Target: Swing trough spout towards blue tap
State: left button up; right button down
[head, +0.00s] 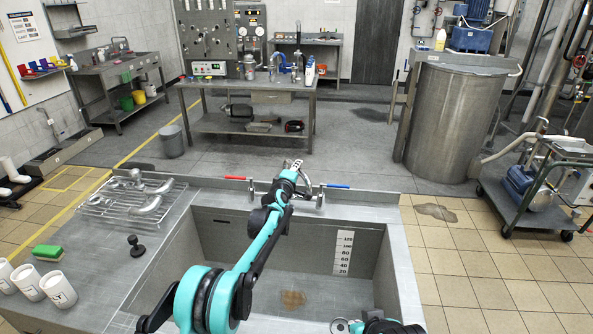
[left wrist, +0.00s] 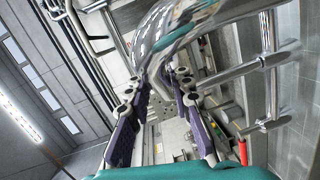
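The chrome trough spout (head: 306,181) rises at the trough's back edge, between the red tap handle (head: 235,178) on the left and the blue tap handle (head: 338,186) on the right. My left gripper (head: 293,165) is at the spout and partly covers it. In the left wrist view the curved, shiny spout (left wrist: 165,45) lies at the fingertips of my left gripper (left wrist: 158,88), whose fingers are spread apart. Whether they touch it I cannot tell. The red handle (left wrist: 243,151) shows there at lower right.
The steel trough (head: 335,225) has a depth scale (head: 343,252) on its back wall. A wire rack (head: 130,195) with metal fittings, a black knob-like item (head: 136,245), a green sponge (head: 47,253) and white cups (head: 57,289) sit on the left worktop.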

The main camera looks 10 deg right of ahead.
pick_arm(q)
jog(key=shift+o, duration=0.9)
jog(key=v, duration=1.2)
